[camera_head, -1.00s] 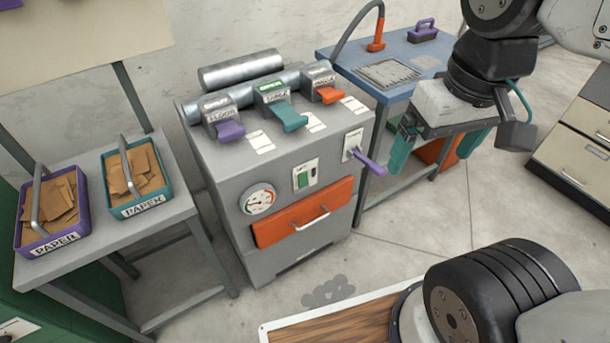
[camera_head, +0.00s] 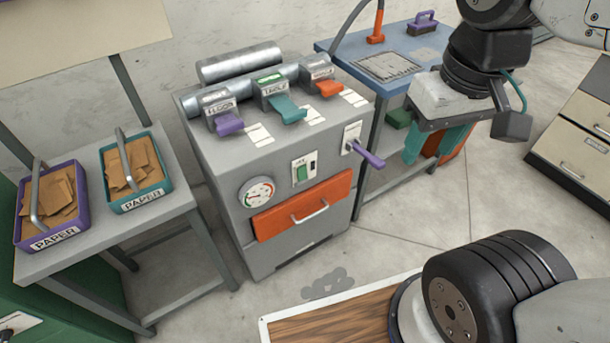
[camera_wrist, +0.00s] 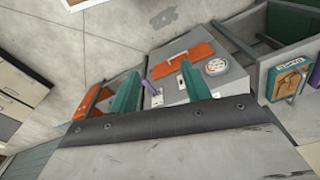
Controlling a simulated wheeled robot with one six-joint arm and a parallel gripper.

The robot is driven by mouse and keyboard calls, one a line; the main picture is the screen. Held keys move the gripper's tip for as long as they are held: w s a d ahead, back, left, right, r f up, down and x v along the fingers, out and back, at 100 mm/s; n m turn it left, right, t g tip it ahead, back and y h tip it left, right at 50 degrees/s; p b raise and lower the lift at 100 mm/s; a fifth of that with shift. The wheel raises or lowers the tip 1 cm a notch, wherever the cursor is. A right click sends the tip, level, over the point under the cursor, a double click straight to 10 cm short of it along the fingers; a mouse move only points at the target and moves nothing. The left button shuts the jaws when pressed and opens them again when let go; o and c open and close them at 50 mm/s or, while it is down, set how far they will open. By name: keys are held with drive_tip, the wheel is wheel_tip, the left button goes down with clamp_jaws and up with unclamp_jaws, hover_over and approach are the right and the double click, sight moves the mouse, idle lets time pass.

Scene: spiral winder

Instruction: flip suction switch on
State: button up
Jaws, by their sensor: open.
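The grey winder cabinet (camera_head: 222,180) stands left of my gripper in the head view. On its front is a small switch plate with a green rocker (camera_head: 302,173), between the gauge and a purple lever (camera_head: 367,154). The plate's lettering is too small to read, and I cannot tell the rocker's position. My gripper (camera_head: 433,148) is open and empty, with two teal fingers, to the right of the lever and apart from the cabinet. In the wrist view my gripper (camera_wrist: 161,72) faces the cabinet, with the lever (camera_wrist: 149,88) showing between the fingers. I cannot make out the rocker there.
A round gauge (camera_head: 258,192) and an orange drawer (camera_head: 285,212) are on the cabinet front. Purple, teal and orange levers top it. A blue table (camera_head: 410,42) stands behind my gripper. Paper bins (camera_head: 137,172) stand at left.

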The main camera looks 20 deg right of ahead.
drive_tip(key=shift+w+a+f+g, duration=0.1)
drive_tip(key=shift+w+f+g, duration=0.2)
drive_tip(key=shift+f, duration=0.2)
drive_tip(key=shift+w+f+g, duration=0.15)
drive_tip(key=shift+f+g, duration=0.25)
drive_tip(key=shift+f, duration=0.1)
clamp_jaws()
drive_tip(key=w+f+n+h, duration=0.1)
drive_tip(key=w+f+n, duration=0.6)
drive_tip(key=f, duration=0.5)
drive_tip(key=w+f+n+h, duration=0.1)
drive_tip(key=w+f+n, duration=0.3)
drive_tip(key=w+f, duration=0.65)
drive_tip(key=w+a+f+n+t+y, duration=0.3)
drive_tip(key=w+a+f+n, duration=0.2)
drive_tip(key=n, duration=0.5)
wheel_tip(320, 180, down, 3)
drive_tip(key=w, duration=0.2)
drive_tip(key=shift+w+a+r+t, duration=0.2)
drive_tip(key=shift+w+a+t, duration=0.1)
drive_tip(key=shift+a+t, duration=0.1)
